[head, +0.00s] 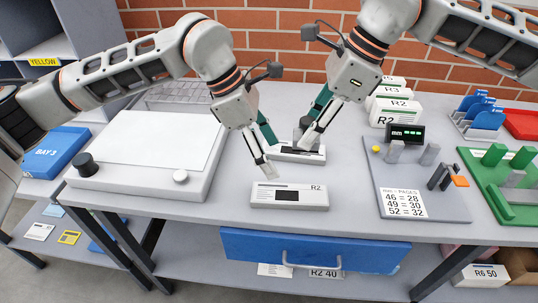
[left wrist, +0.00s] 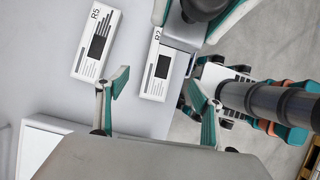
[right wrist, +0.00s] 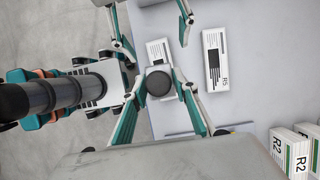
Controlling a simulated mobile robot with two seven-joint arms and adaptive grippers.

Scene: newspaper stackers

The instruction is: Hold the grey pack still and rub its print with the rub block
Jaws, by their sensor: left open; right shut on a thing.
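A pale grey pack marked R2 (head: 290,196) with a dark print panel lies flat near the table's front edge. It also shows in the left wrist view (left wrist: 157,68). My left gripper (head: 271,158) is open and empty above it, one finger to each side in its wrist view. My right gripper (head: 308,130) is shut on the dark round knob of the rub block (right wrist: 159,83). The block looks raised, at one end of the R2 pack in the left wrist view; its gap to the pack is unclear. Another pack, marked R5 (right wrist: 215,60), lies behind, partly hidden in the head view.
A tray with a white panel (head: 145,145) and knobs stands left. A grey fixture board (head: 425,205) and green rack (head: 490,202) stand right. A blue drawer (head: 310,250) hangs below. Bare table surrounds the R2 pack.

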